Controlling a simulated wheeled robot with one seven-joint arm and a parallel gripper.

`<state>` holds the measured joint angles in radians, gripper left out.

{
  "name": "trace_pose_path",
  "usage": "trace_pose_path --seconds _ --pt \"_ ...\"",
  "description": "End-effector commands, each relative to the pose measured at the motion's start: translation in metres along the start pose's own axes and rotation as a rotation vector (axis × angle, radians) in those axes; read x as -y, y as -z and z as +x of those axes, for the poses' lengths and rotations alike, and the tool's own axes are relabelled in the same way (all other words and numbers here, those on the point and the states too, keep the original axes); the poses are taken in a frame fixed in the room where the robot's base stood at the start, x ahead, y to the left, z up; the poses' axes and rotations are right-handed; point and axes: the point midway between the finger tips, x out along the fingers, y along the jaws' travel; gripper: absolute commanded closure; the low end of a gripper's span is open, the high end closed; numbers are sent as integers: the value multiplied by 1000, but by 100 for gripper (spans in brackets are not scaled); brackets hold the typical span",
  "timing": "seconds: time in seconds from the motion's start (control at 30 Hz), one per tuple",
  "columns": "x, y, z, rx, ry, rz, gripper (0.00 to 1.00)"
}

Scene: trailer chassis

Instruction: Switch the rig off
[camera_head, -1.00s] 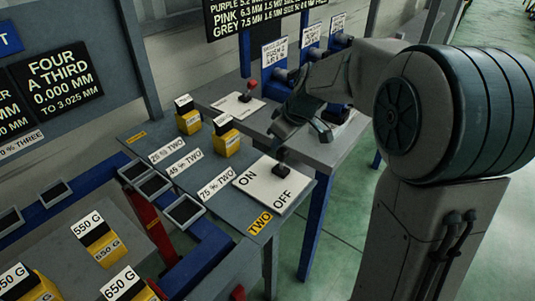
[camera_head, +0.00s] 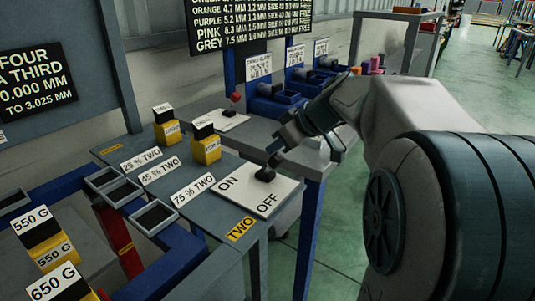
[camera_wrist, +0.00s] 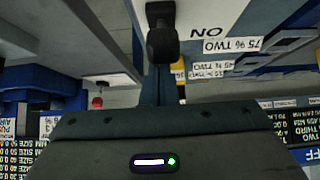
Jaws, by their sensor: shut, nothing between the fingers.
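The rig's switch is a black lever (camera_head: 265,173) on a white plate (camera_head: 284,193) marked ON and OFF, at the corner of the grey bench marked TWO. The lever stands between the two words; which way it is set I cannot tell. My gripper (camera_head: 277,157) is shut and empty, right at the lever's top on its far side. In the wrist view the black knob (camera_wrist: 162,43) stands just beyond the tips of my shut gripper (camera_wrist: 160,72), with the plate (camera_wrist: 205,14) behind it. Whether they touch I cannot tell.
Yellow-and-black blocks (camera_head: 206,149) and labelled strips stand left of the plate. A second white plate with a red-knobbed lever (camera_head: 235,98) lies behind on the adjoining bench. Blue bins (camera_head: 275,100) line the back. Empty trays (camera_head: 153,218) sit at the front left.

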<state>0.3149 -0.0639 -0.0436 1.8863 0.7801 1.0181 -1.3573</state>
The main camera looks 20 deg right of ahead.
Motion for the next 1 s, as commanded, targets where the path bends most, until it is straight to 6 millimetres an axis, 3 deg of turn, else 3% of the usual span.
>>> trace_pose_path --seconds 0.77,1.0 --pt "-3 -6 -3 7 -3 8 100" --pt "0 22 -1 4 -5 5 100"
